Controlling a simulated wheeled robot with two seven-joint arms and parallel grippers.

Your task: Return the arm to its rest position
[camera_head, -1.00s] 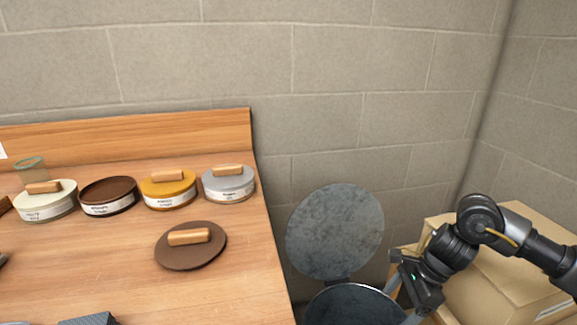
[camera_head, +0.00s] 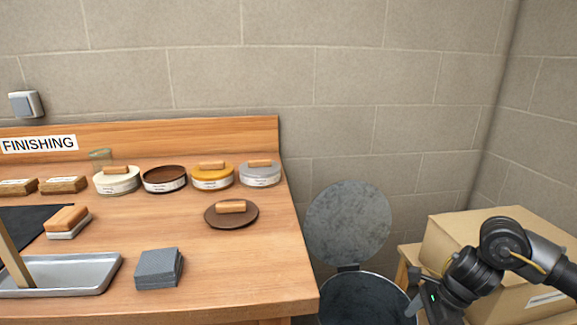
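My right arm comes in from the right edge, with its gripper (camera_head: 412,304) low over the right side of the open bin (camera_head: 365,300). The gripper points down and its fingertips are partly cut off by the bottom of the picture. I cannot make out whether it holds anything. My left arm and gripper are not in view.
The wooden bench (camera_head: 230,275) holds lidded tins, one open tin (camera_head: 165,179), a loose brown lid (camera_head: 231,214), grey pads (camera_head: 159,268), a metal tray (camera_head: 95,272) and a wood-handled block (camera_head: 67,221). Cardboard boxes (camera_head: 470,240) stand behind my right arm.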

